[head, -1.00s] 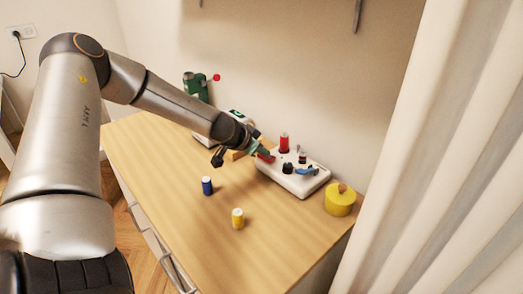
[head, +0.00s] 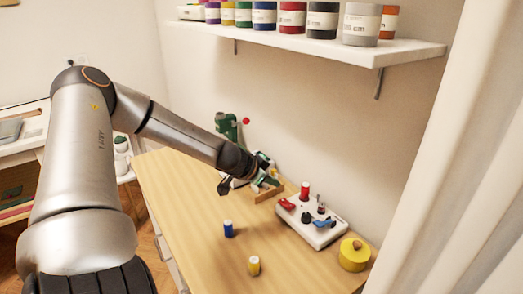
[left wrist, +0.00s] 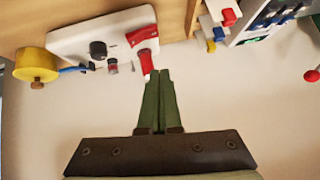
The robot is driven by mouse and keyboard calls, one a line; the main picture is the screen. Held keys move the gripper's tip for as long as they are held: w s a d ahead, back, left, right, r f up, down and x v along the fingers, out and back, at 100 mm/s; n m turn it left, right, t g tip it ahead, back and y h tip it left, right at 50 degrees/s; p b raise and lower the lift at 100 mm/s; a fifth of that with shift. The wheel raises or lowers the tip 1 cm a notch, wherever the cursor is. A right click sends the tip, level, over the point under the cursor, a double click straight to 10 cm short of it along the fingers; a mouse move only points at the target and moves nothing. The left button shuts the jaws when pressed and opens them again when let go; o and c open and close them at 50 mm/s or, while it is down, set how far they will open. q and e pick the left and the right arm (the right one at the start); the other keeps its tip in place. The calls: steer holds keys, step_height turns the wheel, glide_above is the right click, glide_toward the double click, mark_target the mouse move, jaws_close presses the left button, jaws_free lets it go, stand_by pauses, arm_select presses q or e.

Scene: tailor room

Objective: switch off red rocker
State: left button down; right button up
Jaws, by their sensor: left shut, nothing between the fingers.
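The red rocker (head: 287,204) is at the left end of a white control box (head: 322,238) on the wooden table. In the left wrist view the rocker (left wrist: 142,36) lies beyond the fingertips, on the box (left wrist: 75,40). I cannot tell which way it is pressed. My left gripper (head: 268,182) is shut and empty, up and left of the rocker, apart from it. Its green fingers (left wrist: 160,76) are together in the wrist view, near the red cylinder (left wrist: 147,62) that also stands at the box (head: 305,191). My right gripper is not in view.
The box also carries a black knob (head: 306,217) and a blue lever (head: 324,222). A yellow round container (head: 354,254) stands at its right. Blue (head: 228,229) and yellow (head: 254,266) spools stand in front. A shelf (head: 405,50) with jars hangs above; a curtain is at right.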

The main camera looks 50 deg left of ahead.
arm_select(q)
steer(key=shift+a+p+v, duration=0.25)
steer(key=shift+p+v, duration=0.2)
steer(key=shift+v, duration=0.85)
steer(key=shift+a+p+v, duration=0.25)
steer(key=shift+p+v, duration=0.2)
steer(key=shift+v, duration=0.8)
